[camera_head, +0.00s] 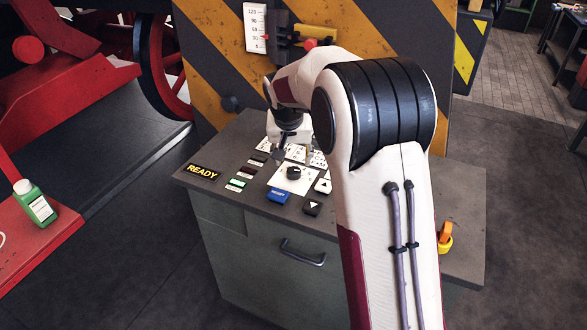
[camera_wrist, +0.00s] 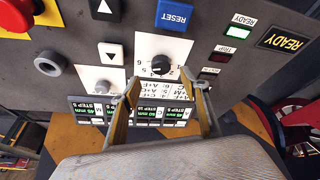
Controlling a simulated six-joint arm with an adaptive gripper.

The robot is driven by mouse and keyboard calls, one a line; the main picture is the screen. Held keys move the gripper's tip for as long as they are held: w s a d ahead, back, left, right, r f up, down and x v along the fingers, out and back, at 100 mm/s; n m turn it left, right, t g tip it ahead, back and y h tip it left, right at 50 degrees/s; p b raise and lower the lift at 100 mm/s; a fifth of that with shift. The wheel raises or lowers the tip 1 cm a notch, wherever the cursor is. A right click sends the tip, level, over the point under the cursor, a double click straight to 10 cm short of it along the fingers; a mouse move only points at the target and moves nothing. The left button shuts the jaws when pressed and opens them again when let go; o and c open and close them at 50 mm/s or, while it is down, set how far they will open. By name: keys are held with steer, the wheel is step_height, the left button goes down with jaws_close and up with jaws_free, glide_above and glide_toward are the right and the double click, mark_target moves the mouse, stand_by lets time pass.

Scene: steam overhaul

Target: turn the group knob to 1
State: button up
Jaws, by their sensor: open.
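A black round knob (camera_wrist: 161,65) sits on a white plate with printed numbers, in the upper middle of the wrist view. I take it for the group knob; it also shows in the head view (camera_head: 294,172) on the console top. Its pointer direction is too small to tell. My gripper (camera_wrist: 168,80) is open and empty, its two fingers spread on either side of the knob's plate in the wrist view. In the head view my gripper (camera_head: 291,154) hangs over the panel just behind the knob. I see no contact with the knob.
A READY sign (camera_head: 202,172), small indicators and a printed card (camera_wrist: 160,92) share the console (camera_head: 240,150).

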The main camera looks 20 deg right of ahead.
mark_target(294, 171)
steer(key=shift+w+r+m, duration=0.15)
steer(key=shift+w+m, duration=0.05)
steer(key=shift+m, duration=0.1)
stand_by(0.4)
steer(key=shift+x, duration=3.9)
steer(key=shift+d, duration=0.1)
steer(key=c, duration=1.1)
